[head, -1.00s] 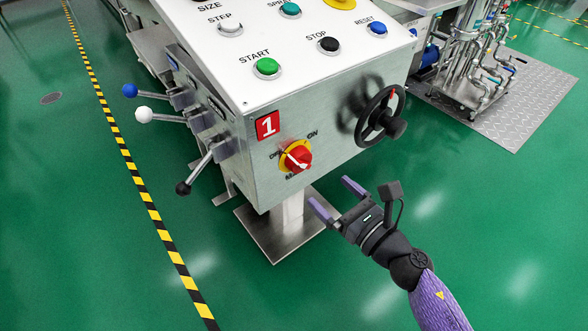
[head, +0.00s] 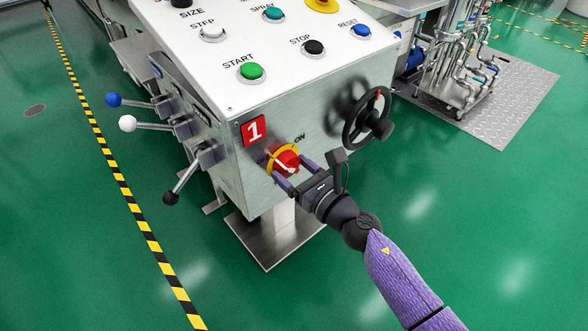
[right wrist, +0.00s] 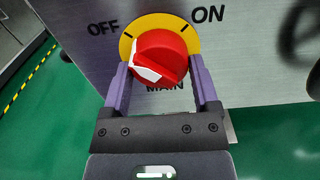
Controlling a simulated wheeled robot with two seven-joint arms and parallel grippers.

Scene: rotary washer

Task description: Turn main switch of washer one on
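The main switch is a red knob (head: 286,160) on a yellow disc on the front panel of washer one, under a red "1" plate (head: 254,130). In the right wrist view the red knob (right wrist: 160,55) stands between the OFF label (right wrist: 103,28) at left and the ON label (right wrist: 208,14) at right. A white mark on it faces lower left. My right gripper (head: 293,171) is open at the switch, one finger on each side of the knob, with a gap visible at the right finger. My left gripper is out of view.
A black handwheel (head: 367,117) sticks out of the panel right of the switch. Levers with blue (head: 114,99), white and black knobs stand out on the left side. The sloped top (head: 225,40) carries several push buttons. The green floor in front is clear.

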